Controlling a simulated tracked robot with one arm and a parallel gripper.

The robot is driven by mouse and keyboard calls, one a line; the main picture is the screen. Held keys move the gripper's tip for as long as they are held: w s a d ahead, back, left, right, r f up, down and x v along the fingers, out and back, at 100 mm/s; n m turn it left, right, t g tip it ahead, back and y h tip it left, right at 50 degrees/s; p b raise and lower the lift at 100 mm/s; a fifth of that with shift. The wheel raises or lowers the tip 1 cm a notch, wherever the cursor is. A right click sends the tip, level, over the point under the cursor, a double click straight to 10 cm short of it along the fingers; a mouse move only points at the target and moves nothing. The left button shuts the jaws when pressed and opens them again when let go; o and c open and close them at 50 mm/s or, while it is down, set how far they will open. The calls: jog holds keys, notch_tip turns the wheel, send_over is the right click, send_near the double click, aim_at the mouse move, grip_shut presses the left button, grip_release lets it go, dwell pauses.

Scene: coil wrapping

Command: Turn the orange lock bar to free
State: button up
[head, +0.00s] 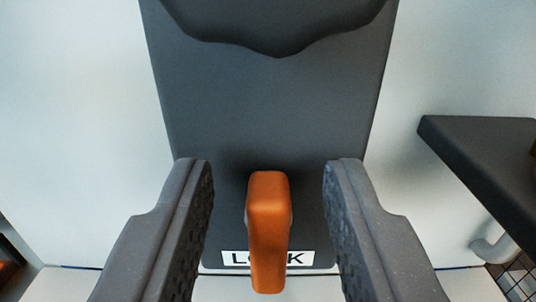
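The orange lock bar (268,230) stands upright in the picture on a dark grey panel (265,110). Its lower end covers the middle of a white label (235,258) with black letters, of which "L" and "K" show most clearly. My gripper (268,185) is open, with one dark textured finger to the left of the bar and one to the right. A gap shows between the bar and each finger, and neither touches it.
A dark ledge (485,160) juts in at the right, with a pale curved pipe (492,248) and a wire mesh (518,278) below it. A pale wall (70,120) lies behind the panel. A dark shadow or shape with a wavy edge crosses the panel's top.

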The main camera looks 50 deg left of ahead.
jog(key=shift+w+a, duration=0.1)
jog(key=shift+a, duration=0.05)
grip_shut()
